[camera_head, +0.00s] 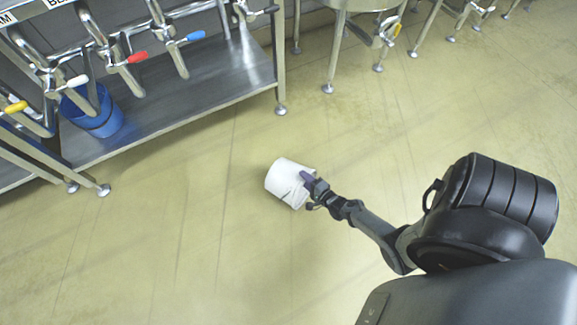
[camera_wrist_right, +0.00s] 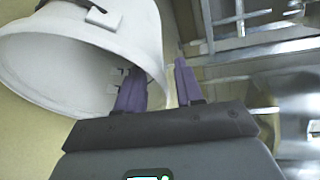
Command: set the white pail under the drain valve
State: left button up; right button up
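The white pail (camera_head: 286,176) is on or near the floor in the middle of the head view, its axis tilted in the picture. In the right wrist view the pail (camera_wrist_right: 142,28) shows its open mouth, with a handle fitting near the top. My right gripper (camera_head: 308,190) is at the pail's rim. In the wrist view its purple fingers (camera_wrist_right: 158,88) are apart, one inside the mouth and one outside the wall, with a gap beside the wall. Several drain valves line the upper left, with red (camera_head: 137,57), blue (camera_head: 194,37), white (camera_head: 77,81) and yellow (camera_head: 15,107) handles. My left gripper is out of view.
A blue bucket (camera_head: 103,122) stands on a low metal shelf (camera_head: 185,103) beneath the valves. The shelf legs (camera_head: 281,108) and the legs of metal vessels (camera_head: 335,55) rise along the back. The floor (camera_head: 170,250) at left and front is clear.

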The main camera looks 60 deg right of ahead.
aim_at(283, 179)
jog(key=shift+b+x, duration=0.5)
jog(key=shift+x, duration=0.65)
jog(key=shift+w+d+f, duration=0.1)
jog(key=shift+w+d, duration=0.05)
jog(key=shift+w, duration=0.35)
jog(key=shift+s, duration=0.15)
grip_shut()
